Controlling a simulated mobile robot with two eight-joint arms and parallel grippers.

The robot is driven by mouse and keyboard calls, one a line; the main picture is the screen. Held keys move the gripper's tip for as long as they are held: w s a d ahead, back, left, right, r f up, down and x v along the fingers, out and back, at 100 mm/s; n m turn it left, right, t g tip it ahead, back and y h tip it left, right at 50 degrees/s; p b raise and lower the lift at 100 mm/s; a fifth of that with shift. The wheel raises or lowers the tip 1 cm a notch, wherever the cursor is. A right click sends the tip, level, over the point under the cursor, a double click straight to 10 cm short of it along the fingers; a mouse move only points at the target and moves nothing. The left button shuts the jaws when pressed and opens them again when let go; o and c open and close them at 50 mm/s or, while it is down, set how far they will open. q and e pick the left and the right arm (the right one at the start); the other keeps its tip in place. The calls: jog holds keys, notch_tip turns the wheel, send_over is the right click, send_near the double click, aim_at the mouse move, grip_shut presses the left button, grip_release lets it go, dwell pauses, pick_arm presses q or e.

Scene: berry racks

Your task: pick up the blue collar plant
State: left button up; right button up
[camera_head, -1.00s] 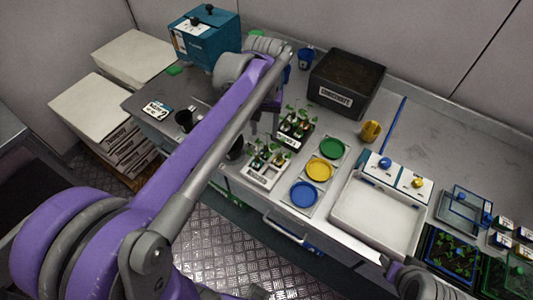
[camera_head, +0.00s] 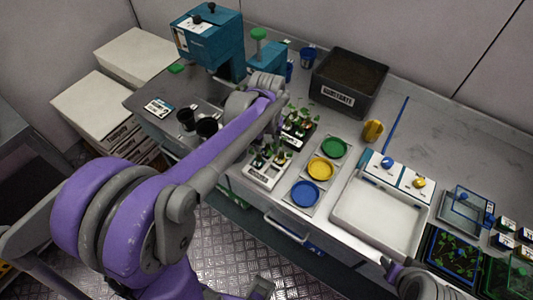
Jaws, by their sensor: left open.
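The collars are too small and too covered to tell which plant has the blue one. My left arm reaches in from the left, with its wrist over the bench just left of the rear rack. My left gripper (camera_head: 277,127) points down beside the seedlings, open and largely hidden by my own arm. I see nothing held in it.
Blue (camera_head: 305,194), yellow (camera_head: 320,169) and green (camera_head: 333,149) discs lie right of the racks. A white tray (camera_head: 372,238) and a substrate box (camera_head: 346,99) stand further right and behind. Dark cups (camera_head: 207,127) and a teal machine (camera_head: 208,40) are on the left.

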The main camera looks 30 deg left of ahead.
pick_arm(q)
grip_shut()
jog(key=shift+r, duration=0.1)
